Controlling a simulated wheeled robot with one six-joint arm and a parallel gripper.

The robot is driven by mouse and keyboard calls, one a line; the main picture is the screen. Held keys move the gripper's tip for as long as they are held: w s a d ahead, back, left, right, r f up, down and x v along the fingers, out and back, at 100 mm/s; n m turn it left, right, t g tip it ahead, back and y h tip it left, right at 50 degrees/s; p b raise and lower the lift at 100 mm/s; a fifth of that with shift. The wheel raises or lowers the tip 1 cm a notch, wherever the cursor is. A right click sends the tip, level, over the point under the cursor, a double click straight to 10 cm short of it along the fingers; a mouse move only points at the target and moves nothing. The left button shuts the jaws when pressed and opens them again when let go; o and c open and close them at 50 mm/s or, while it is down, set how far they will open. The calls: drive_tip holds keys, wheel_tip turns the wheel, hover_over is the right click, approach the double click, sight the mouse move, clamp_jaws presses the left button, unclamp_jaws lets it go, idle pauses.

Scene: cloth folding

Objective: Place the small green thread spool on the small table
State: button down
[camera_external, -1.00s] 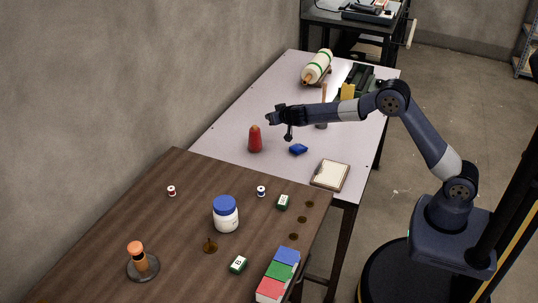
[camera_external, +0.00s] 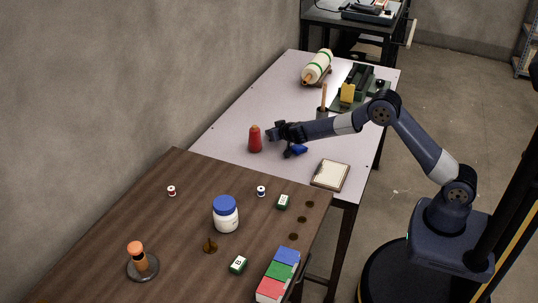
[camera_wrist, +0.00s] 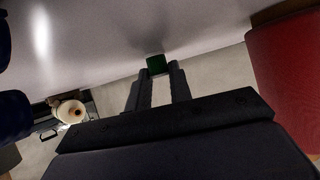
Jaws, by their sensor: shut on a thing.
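In the wrist view, a small green piece, the thread spool (camera_wrist: 156,64), sits between the tips of my gripper (camera_wrist: 156,78). The fingers are shut on it. In the external view, my gripper (camera_external: 287,153) is low over the white table (camera_external: 225,140), between a red cone-shaped thing and a blue thing. The spool cannot be made out there. A brown wooden table (camera_external: 110,230) stands in front of the white one. I cannot tell from the pictures whether the spool touches the white tabletop.
The red cone (camera_external: 255,140) stands close left of my gripper and fills the right of the wrist view (camera_wrist: 288,80). The blue thing (camera_external: 300,150) lies close right. A clipboard-like pad (camera_external: 330,174) lies nearer. A white jar (camera_external: 225,215) and small spools stand on the wooden table.

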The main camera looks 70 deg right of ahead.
drive_tip(key=c, duration=1.3)
unclamp_jaws()
drive_tip(key=shift+r+p, duration=0.1)
drive_tip(key=shift+p, duration=0.2)
drive_tip(key=shift+r, duration=0.15)
drive_tip(key=b+v, duration=0.2)
drive_tip(key=v, duration=1)
drive_tip(key=shift+a, duration=0.1)
